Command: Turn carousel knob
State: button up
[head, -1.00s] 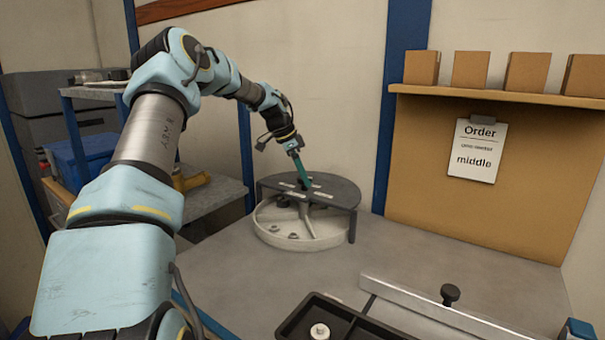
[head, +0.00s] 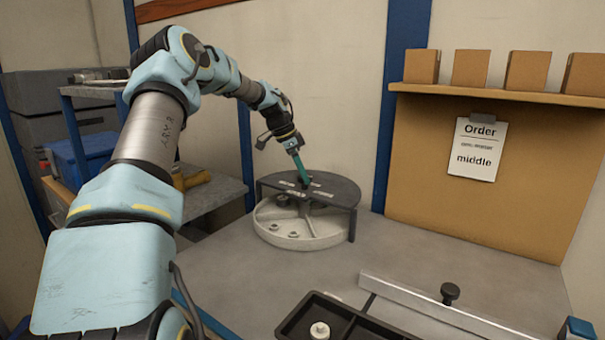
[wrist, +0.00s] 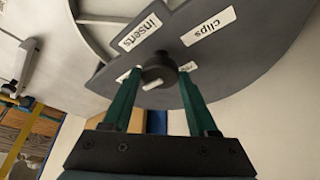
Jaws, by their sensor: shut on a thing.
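The carousel is a pale round tray (head: 318,243) under a dark grey half-round cover (head: 340,190). In the wrist view, the dark knob (wrist: 156,68) with a pale bar mark stands at the middle of the cover. My gripper (head: 303,183) reaches down to it from above. In the wrist view, the green fingers of my gripper (wrist: 160,77) are on both sides of the knob, shut on it. Labels "inserts" (wrist: 140,32) and "clips" (wrist: 208,26) lie beside it. A third label is partly hidden behind the knob and a finger.
An order sheet (head: 475,148) reading "middle" hangs on the brown board, under a shelf with several boxes (head: 470,70). A black tray (head: 345,325) and a metal rail (head: 430,310) are at the front. The grey bench (head: 420,250) between is clear.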

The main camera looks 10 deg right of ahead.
jog(key=n+b, duration=0.1)
jog(key=n, duration=0.1)
jog(key=n+t+b, duration=0.1)
jog(key=b, duration=0.1)
jog(key=shift+s+d+f+n, duration=0.1)
jog(key=shift+s+n, duration=0.05)
jog(key=shift+n, duration=0.25)
jog(key=n+t+b, duration=0.1)
jog(key=n, duration=0.1)
jog(key=n+t+y, duration=0.1)
jog(key=n, duration=0.1)
jog(key=shift+s+n+b, duration=0.15)
jog(key=shift+n+b, duration=0.15)
jog(key=shift+b, duration=0.05)
jog(key=n+t+y, duration=0.1)
jog(key=n, duration=0.3)
jog(key=shift+d, duration=0.2)
jog(key=n+y, duration=0.1)
jog(key=n, duration=0.1)
jog(key=n+y, duration=0.1)
jog(key=n, duration=0.2)
jog(key=shift+t, duration=0.3)
jog(key=o, duration=1.3)
jog(key=shift+o, duration=0.2)
